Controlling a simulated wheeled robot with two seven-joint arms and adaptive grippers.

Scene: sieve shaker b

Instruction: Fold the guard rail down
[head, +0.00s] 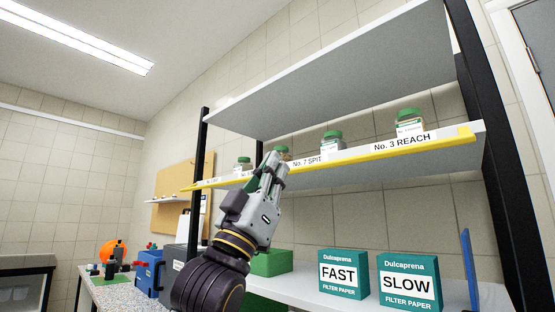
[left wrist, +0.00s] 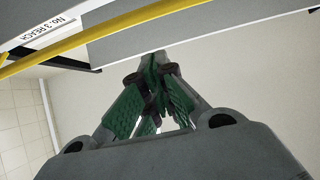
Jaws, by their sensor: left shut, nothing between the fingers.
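The yellow guard rail (head: 375,153) runs along the front edge of the middle shelf (head: 420,172) in the head view, across the faces of the shelf labels. It also shows in the left wrist view (left wrist: 118,28) as a yellow bar crossing the upper left. My left gripper (head: 272,160) is raised to the shelf's front edge, in front of the rail's left half, and hides a piece of it. Its green-padded fingers (left wrist: 155,95) are shut with nothing between them. I cannot tell whether the fingertips touch the rail. My right gripper is not in view.
Jars with green lids (head: 332,141) stand on the middle shelf behind the rail. Below are a FAST filter paper box (head: 343,291), a SLOW box (head: 409,299) and a green block (head: 272,262). Black posts (head: 487,130) flank the shelves. A blue case (head: 150,271) stands at left.

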